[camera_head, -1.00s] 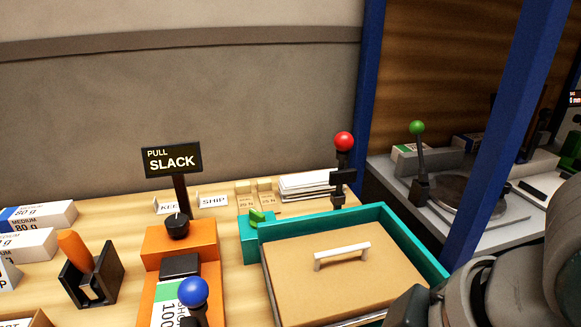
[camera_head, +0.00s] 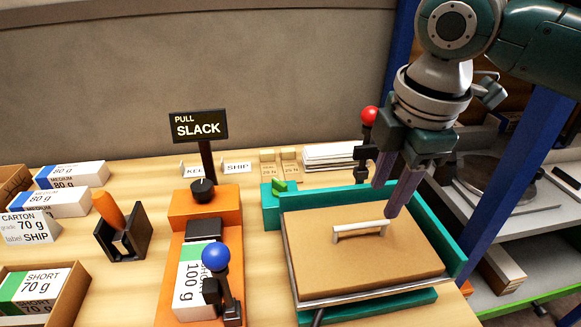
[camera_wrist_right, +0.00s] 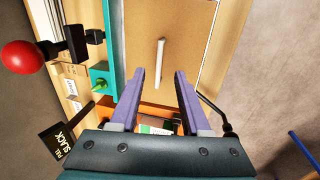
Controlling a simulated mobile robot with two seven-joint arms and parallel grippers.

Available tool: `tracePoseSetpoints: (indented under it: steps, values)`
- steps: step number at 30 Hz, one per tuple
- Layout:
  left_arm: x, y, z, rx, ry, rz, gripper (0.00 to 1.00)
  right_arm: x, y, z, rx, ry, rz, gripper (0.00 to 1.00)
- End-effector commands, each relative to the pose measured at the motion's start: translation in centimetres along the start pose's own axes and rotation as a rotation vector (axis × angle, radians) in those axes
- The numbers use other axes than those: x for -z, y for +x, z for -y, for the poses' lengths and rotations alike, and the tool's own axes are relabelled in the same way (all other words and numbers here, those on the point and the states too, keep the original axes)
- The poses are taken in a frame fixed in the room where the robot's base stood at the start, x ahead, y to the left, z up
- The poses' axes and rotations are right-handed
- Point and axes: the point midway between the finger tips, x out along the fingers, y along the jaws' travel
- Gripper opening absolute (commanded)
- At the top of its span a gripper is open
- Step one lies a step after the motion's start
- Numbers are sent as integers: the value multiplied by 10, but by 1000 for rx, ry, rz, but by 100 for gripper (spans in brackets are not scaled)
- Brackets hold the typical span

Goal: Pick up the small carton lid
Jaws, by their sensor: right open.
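The small carton lid (camera_head: 345,267) appears to be the flat brown panel with a white bar handle (camera_head: 360,230), lying level in the teal-sided fixture (camera_head: 438,242). My right gripper (camera_head: 384,200) is open, pointing down over the lid near the handle's right end. In the right wrist view, the handle (camera_wrist_right: 160,62) lies in line with the gap between the open fingertips (camera_wrist_right: 160,75), and nothing is held. I cannot tell the exact height between the fingertips and the handle. My left gripper is not in view.
A red-knobbed lever (camera_head: 368,118) stands close behind my right gripper. A blue-knobbed lever (camera_head: 216,257) and an orange stand (camera_head: 178,270) are left of the fixture. A blue post (camera_head: 520,165) rises at right. Paper reams (camera_head: 70,174) lie at far left.

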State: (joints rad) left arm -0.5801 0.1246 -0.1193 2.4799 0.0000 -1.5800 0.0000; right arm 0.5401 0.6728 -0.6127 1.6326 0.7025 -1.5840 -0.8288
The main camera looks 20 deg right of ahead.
Motion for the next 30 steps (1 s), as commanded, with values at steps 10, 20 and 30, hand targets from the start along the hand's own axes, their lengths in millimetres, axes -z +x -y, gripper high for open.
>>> tracePoseSetpoints:
  steps: [10,20,30]
  values:
    - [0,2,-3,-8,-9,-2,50,2,39,1,2,3,-1,47]
    - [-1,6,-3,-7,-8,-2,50,3,77,0,-2,2,0,47]
    - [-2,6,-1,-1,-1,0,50,2,77,0,-2,1,0,33]
